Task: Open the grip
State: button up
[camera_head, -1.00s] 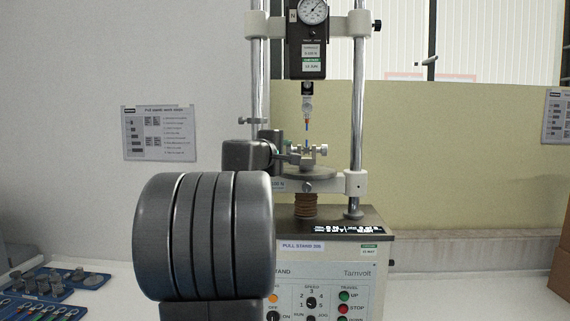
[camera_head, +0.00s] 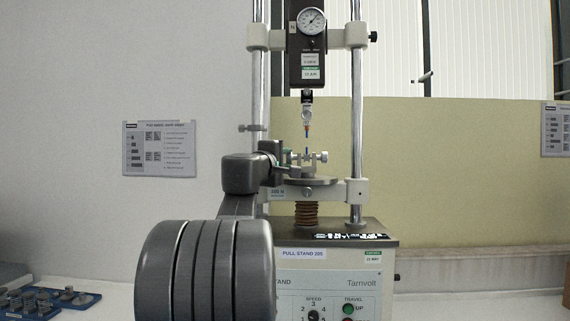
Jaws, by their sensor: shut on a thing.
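The small metal grip (camera_head: 307,159) sits on the round plate of the pull stand (camera_head: 330,235), with a screw knob (camera_head: 322,156) on its right side. A thin blue specimen (camera_head: 307,148) stands upright between this grip and the hook (camera_head: 306,116) hanging from the force gauge (camera_head: 311,22). My gripper (camera_head: 286,157) comes in from the left and is shut at the grip's left side. It seems to hold the part there, likely the left screw knob, but my dark wrist hides most of it.
The stand's two chrome columns (camera_head: 356,110) rise on both sides of the grip. My large arm link covers the lower left of the stand's front panel. A blue tray (camera_head: 50,303) with metal parts lies at the far left. A work-steps sheet (camera_head: 159,148) hangs on the wall.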

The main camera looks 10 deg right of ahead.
jog(key=o, duration=1)
jog(key=shift+s, duration=0.1)
jog(key=b+v, duration=0.2)
jog(key=v, duration=1.1)
jog(key=shift+s+a, duration=0.25)
